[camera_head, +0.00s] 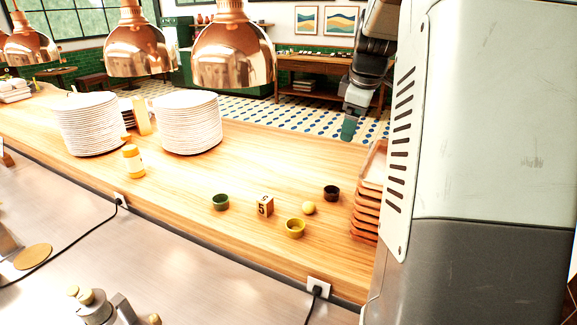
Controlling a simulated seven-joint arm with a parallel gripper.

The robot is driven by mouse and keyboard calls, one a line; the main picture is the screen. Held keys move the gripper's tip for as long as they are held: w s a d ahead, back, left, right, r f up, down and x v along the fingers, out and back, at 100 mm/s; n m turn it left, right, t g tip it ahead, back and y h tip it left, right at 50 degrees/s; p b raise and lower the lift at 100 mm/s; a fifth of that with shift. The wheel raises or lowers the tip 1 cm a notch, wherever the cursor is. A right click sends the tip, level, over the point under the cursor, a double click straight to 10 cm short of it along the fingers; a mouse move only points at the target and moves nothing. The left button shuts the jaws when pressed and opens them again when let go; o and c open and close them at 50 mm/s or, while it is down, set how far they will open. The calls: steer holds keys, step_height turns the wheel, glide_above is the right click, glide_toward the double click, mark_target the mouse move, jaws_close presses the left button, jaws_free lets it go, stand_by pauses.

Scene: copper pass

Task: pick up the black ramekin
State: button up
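The black ramekin (331,193) is small, round and dark, and stands upright on the wooden counter (180,180) near its right end. A yellow ball (308,208) lies just left of it, with a gap between them. My gripper (349,130) hangs above and beyond the ramekin, at the upper right, clear of the counter items. Its green tip is small in the view, and I cannot tell if the fingers are open or shut.
A tray stack (364,215) stands close right of the ramekin. A yellow ramekin (295,228), a numbered wooden block (265,205) and a green ramekin (220,202) stand to the left. Plate stacks (190,125) and hanging copper lamps (232,55) are farther left.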

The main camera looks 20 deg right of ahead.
step_height(320, 180, up, 6)
steer(key=w+d+f+m+g+h, duration=0.25)
steer(key=w+f+m+h, duration=0.25)
steer(key=m, duration=0.9)
steer(key=w+a+r+m+h, duration=0.35)
steer(key=w+m+h, duration=0.3)
steer(key=m, duration=0.45)
steer(key=shift+t+y, duration=0.25)
steer(key=shift+y, duration=0.1)
steer(key=f, duration=2.8)
steer(key=shift+w+d, duration=0.15)
steer(key=shift+d, duration=0.1)
glide_toward(337, 191)
steer(key=x, duration=0.3)
steer(key=shift+a+f, duration=0.1)
steer(key=shift+f, duration=0.05)
steer(key=shift+x, duration=0.8)
steer(key=shift+w+d+f, duration=0.15)
steer(key=shift+d, duration=0.45)
steer(key=shift+c, duration=0.3)
